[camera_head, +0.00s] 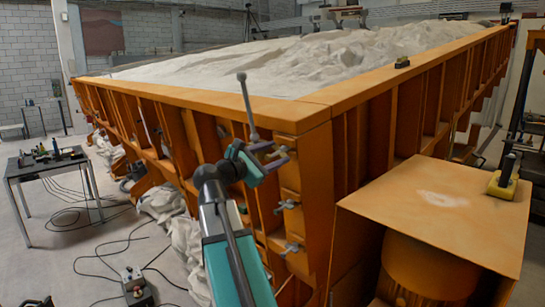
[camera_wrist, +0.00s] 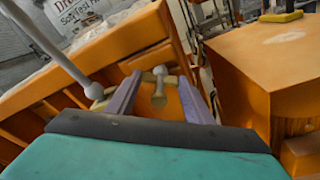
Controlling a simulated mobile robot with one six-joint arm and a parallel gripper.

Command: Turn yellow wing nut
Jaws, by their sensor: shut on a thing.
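My gripper (camera_head: 275,157) is at the upper corner of the orange sandbed frame (camera_head: 303,118). In the wrist view, its two purple fingers (camera_wrist: 159,78) are on either side of a wing nut (camera_wrist: 159,88) with a pale stem, and are closed on it. Dull yellow parts show beside the fingers; the wing nut's own colour is hard to judge. In the head view the fingers partly hide it. Two more greyish wing nuts sit lower on the same corner, an upper one (camera_head: 287,205) and a lower one (camera_head: 291,248).
A grey rod with a ball end (camera_head: 246,95) stands up beside my gripper. An orange box (camera_head: 440,207) with a yellow-and-black device (camera_head: 502,180) on top stands at the right. A table (camera_head: 50,165) and floor cables are at the left. Pale sand fills the bed.

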